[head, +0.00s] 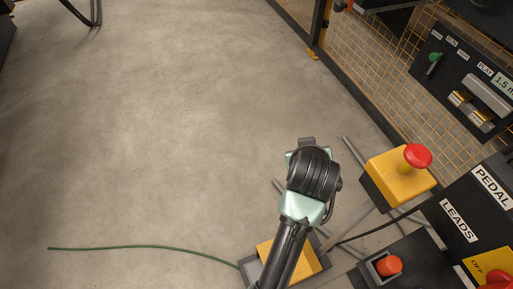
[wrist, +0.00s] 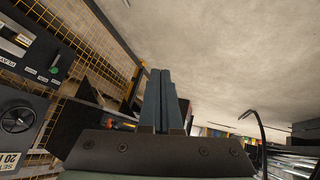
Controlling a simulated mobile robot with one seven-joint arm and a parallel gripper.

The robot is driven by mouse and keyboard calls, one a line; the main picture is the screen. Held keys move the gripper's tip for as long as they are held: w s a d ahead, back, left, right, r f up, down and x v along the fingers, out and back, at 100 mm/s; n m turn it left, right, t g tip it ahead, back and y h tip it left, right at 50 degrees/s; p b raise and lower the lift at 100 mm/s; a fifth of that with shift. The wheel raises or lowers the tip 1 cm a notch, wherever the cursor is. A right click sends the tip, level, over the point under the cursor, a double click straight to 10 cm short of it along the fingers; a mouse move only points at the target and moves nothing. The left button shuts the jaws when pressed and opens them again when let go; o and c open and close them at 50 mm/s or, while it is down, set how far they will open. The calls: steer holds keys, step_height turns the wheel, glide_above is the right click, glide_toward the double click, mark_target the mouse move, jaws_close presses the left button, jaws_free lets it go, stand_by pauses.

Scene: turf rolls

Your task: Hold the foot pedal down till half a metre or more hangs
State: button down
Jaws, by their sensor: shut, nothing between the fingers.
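A yellow block in a grey frame (head: 262,249), which looks like the foot pedal, sits low at the bottom of the head view. My arm crosses over it and hides its middle. I cannot tell whether it is pressed. My gripper (wrist: 160,74) is shut and empty in the wrist view, its two fingers side by side. In the head view, the end of my arm is above and beyond the yellow block, and the fingertips are not clear. A black box labelled PEDAL (head: 491,188) stands at the right. I see no hanging length clearly.
A thin green line (head: 130,247) runs left across the floor. A yellow box with a red button (head: 418,156) and an orange-red knob (head: 389,265) stand at right. A mesh fence (head: 365,75) carries a control panel (head: 465,85). The concrete floor (head: 150,130) is mostly clear.

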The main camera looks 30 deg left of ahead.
steer(key=s+f+n+g+b, duration=0.1)
steer(key=s+f+g+b, duration=0.2)
steer(key=s+f, duration=0.3)
steer(key=s+f+n+g+b, duration=0.1)
steer(key=s+f+g+b, duration=0.2)
steer(key=f, duration=1.4)
steer(key=s+f+n+g+h+b, duration=0.1)
steer(key=s+f+g+b, duration=0.2)
steer(key=s+f, duration=0.8)
steer(key=d+f+b, duration=0.1)
steer(key=b, duration=0.1)
steer(key=shift+s+g+b, duration=0.25)
steer(key=shift+g+b, duration=0.05)
steer(key=shift+b, duration=0.1)
steer(key=shift+f, duration=0.15)
steer(key=f+b, duration=0.3)
steer(key=f, duration=0.1)
steer(key=s+a+f+b, duration=0.1)
steer(key=f+b, duration=0.2)
steer(key=f, duration=0.2)
steer(key=f+b, duration=0.4)
steer(key=shift+s+a+f, duration=0.25)
steer(key=shift+s+f, duration=0.1)
